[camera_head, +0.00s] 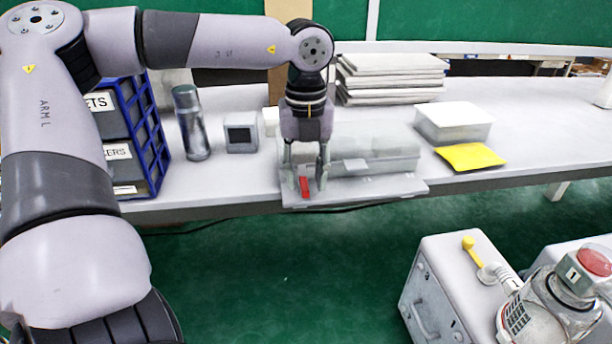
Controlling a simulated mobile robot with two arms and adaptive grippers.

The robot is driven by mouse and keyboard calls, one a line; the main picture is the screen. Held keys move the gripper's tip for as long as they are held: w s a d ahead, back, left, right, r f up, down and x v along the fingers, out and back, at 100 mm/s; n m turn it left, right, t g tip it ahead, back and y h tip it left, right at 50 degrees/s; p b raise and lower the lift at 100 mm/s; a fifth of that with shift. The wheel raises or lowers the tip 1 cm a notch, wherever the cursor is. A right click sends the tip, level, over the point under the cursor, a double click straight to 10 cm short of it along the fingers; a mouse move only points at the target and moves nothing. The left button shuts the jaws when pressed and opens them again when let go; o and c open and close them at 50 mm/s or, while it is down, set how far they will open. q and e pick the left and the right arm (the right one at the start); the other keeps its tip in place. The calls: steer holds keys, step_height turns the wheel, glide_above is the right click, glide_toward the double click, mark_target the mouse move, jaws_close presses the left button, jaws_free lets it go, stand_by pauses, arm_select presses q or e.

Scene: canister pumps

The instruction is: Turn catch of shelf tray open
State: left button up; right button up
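The shelf tray (395,188) is a flat pale tray at the front edge of the bench. A small red catch (305,187) sits at its front left. My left gripper (307,178) points straight down over the catch. Its two fingers are apart, one on each side of the red catch, with a visible gap; I cannot tell whether either finger touches it. The gripper partly hides the tray's left end. My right gripper is not in view.
A clear box (400,160) stands at the tray. Left are blue-framed bins (150,150), a metal flask (190,125) and a grey cube (240,132). Right are a lidded container (455,120) and a yellow cloth (470,156). A grey cabinet (440,290) and canister (545,310) stand lower right.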

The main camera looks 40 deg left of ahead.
mark_target(304, 187)
arm_select(q)
steer(key=shift+f, duration=1.3)
steer(key=shift+c, duration=0.3)
jaws_close()
